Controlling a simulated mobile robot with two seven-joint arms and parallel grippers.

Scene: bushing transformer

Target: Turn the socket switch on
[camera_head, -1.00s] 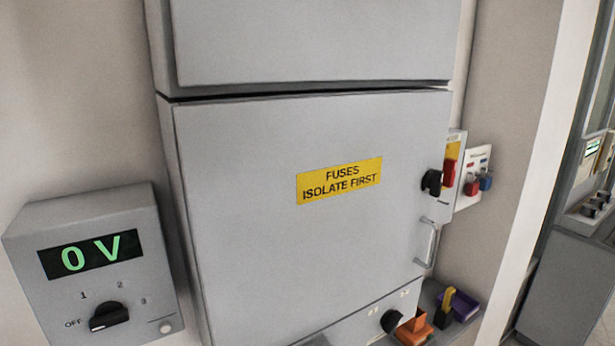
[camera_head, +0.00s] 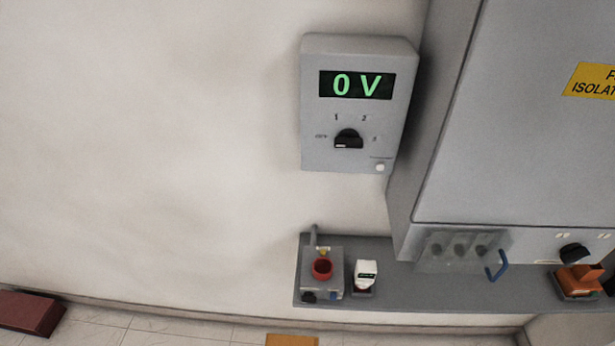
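A grey box (camera_head: 322,274) with a round red part on its front stands on the shelf below the voltmeter unit. It has a small dark knob (camera_head: 309,297) at its lower left and a small blue part at its lower right. Beside it on the right is a small white device (camera_head: 365,274) with a dark display or label. I cannot tell for certain which part is the socket switch, or its position. Neither of my grippers is in view.
A grey voltmeter unit (camera_head: 312,110) on the wall reads 0 V and has a black rotary knob (camera_head: 348,139). A large grey cabinet (camera_head: 520,150) is at right. The grey shelf (camera_head: 400,290) also holds an orange item (camera_head: 578,281). The wall at left is bare.

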